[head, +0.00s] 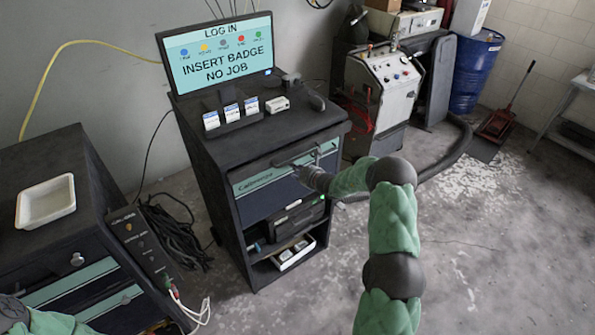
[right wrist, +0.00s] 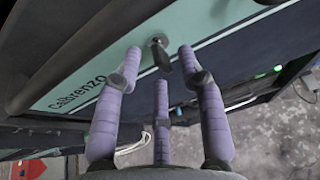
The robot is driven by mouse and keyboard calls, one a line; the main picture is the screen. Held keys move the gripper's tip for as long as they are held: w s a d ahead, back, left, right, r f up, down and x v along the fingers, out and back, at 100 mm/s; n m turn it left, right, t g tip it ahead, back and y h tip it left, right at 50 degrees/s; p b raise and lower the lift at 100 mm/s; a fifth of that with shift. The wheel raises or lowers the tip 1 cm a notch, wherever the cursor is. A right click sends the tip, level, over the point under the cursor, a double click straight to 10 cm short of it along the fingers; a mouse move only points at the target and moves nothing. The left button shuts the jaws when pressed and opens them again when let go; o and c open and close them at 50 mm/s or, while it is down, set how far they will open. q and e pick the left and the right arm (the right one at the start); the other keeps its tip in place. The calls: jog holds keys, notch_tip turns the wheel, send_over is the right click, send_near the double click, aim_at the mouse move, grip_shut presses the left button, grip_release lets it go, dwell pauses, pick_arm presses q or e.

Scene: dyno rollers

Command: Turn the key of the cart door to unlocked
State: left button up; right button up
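The cart (head: 225,200) is dark, with a teal band lettered "Calibrenzo" (head: 262,180) across its front. In the right wrist view a small dark metal key (right wrist: 161,52) sticks out of the cart front, at the lower edge of the teal band (right wrist: 75,80). My right gripper (head: 304,171) is at the cart front in the head view. In the right wrist view its three purple fingers (right wrist: 159,54) are spread, with the key between the tips. I see gaps between fingers and key; contact is not clear. My left arm shows at bottom left, its gripper out of view.
A screen (head: 215,55) reading "INSERT BADGE NO JOB" and badge cards (head: 231,112) are on top. A second cabinet (head: 75,215) with a white tray (head: 45,201) stands left.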

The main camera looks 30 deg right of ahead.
grip_shut()
jog(key=shift+d+f+m+t+y+b, duration=0.15)
jog(key=shift+m+t+y+b, duration=0.35)
jog(key=shift+m+y, duration=1.2)
jog(key=shift+d+f+m+t+y+b, duration=0.1)
jog(key=shift+d+m+t+y+b, duration=0.4)
jog(key=shift+m, duration=2.2)
jog(key=shift+f+m+t+y+b, duration=0.1)
jog(key=shift+m+t+y+b, duration=0.35)
jog(key=shift+m+y, duration=1.35)
jog(key=shift+r+m+h, duration=0.1)
jog(key=shift+m+h, duration=0.3)
jog(key=shift+m, duration=0.2)
